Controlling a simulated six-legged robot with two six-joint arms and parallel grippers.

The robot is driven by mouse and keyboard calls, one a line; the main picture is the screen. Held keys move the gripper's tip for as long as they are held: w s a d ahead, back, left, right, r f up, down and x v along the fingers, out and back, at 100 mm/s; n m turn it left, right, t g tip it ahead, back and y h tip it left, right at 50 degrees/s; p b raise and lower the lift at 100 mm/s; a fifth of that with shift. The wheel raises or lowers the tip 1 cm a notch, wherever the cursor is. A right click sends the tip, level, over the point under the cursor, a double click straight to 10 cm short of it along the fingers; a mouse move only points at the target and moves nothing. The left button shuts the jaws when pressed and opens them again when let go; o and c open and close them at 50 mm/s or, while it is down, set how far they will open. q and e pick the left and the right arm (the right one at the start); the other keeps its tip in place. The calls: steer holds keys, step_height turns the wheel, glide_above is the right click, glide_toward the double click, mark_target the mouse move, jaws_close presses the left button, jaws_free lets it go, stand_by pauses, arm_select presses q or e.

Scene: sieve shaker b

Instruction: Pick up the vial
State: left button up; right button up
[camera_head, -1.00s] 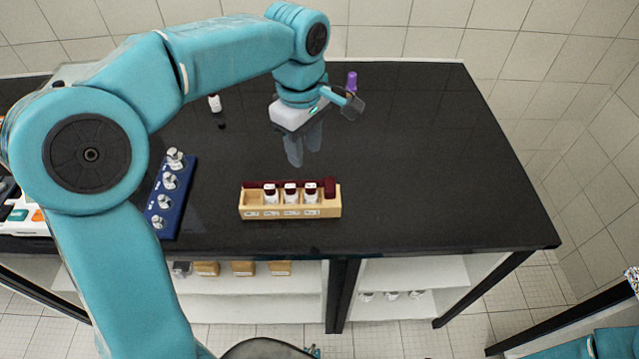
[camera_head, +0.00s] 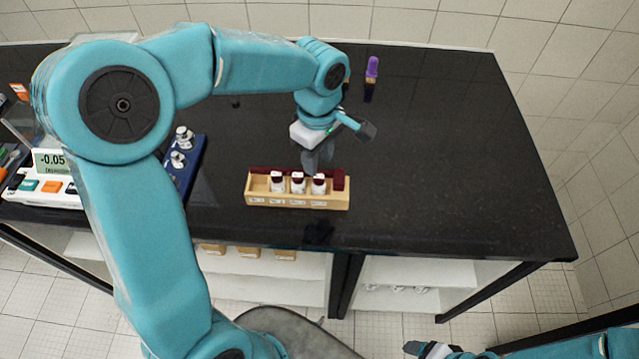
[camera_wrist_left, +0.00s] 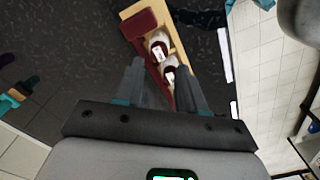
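Three white vials with dark red caps (camera_head: 298,184) stand in a row in a small wooden rack (camera_head: 255,200) on the black bench. Two of the vials (camera_wrist_left: 159,47) show clearly in the left wrist view; the near end of the row is partly hidden by my fingers. My left gripper (camera_head: 318,160) is above the back edge of the rack, by the right-hand vials. Its two fingers (camera_wrist_left: 163,88) are apart and point toward the rack, with nothing visibly held. My right gripper (camera_head: 432,349) shows only partly at the bottom edge, and its opening is unclear.
A dark red block (camera_head: 339,179) is at the rack's right end. A blue holder with metal pieces (camera_head: 184,160) and a scale reading -0.05 (camera_head: 50,162) are on the left. A purple-capped tube (camera_head: 372,72) stands behind. The bench right of the rack is clear.

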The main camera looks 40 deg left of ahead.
mark_target(319, 177)
arm_select(q)
step_height(319, 177, down, 6)
steer(key=shift+w+r+p, duration=0.15)
steer(key=shift+r+p, duration=0.1)
steer(key=shift+p, duration=0.4)
steer(key=shift+s+d+r, duration=0.15)
steer(key=shift+s, duration=0.05)
steer(key=shift+w, duration=0.1)
jaws_close()
